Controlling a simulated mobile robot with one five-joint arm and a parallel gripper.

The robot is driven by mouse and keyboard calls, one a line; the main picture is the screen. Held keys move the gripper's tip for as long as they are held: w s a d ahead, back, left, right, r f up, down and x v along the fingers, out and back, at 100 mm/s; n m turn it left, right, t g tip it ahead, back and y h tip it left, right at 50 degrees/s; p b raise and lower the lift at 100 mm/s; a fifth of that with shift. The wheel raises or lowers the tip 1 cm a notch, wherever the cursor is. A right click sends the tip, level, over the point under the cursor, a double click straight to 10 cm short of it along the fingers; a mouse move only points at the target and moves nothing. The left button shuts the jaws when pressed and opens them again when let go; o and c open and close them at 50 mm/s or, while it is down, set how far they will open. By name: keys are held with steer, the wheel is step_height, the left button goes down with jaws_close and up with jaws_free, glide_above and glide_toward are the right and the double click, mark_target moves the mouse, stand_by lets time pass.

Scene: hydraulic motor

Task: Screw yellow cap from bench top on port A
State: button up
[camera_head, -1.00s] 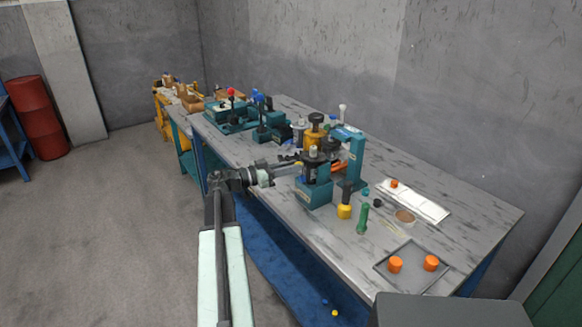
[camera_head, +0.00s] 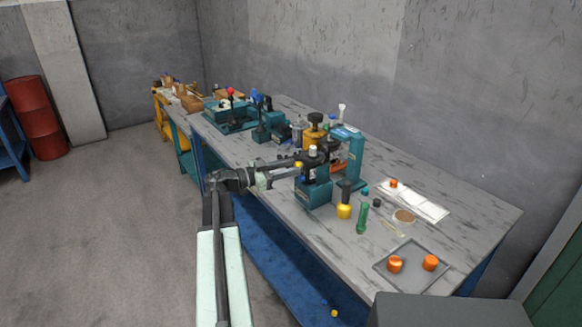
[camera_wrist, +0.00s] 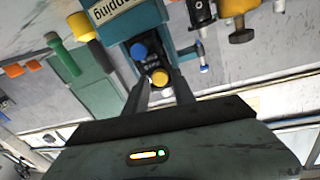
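A small yellow cap (camera_wrist: 160,77) sits at the dark face of the teal motor stand, lower right of a blue cap (camera_wrist: 138,51). It also shows as a yellow spot in the head view (camera_head: 298,164). My gripper (camera_wrist: 161,73) has one finger on each side of the yellow cap, with narrow gaps visible; it looks open. In the head view my gripper (camera_head: 296,168) reaches from the left to the motor stand (camera_head: 314,193). Port lettering is too small to read, and how far the yellow cap is seated cannot be told.
A yellow-based tool (camera_head: 344,211) and a green cylinder (camera_head: 362,218) stand right of the motor stand. A grey tray (camera_head: 413,268) with orange caps lies at the near bench end. Teal fixtures (camera_head: 231,113) stand farther back. A small yellow piece (camera_head: 334,313) lies low beside the bench.

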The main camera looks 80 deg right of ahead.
steer(key=n, duration=1)
jaws_close()
stand_by(0.4)
steer(key=m, duration=0.5)
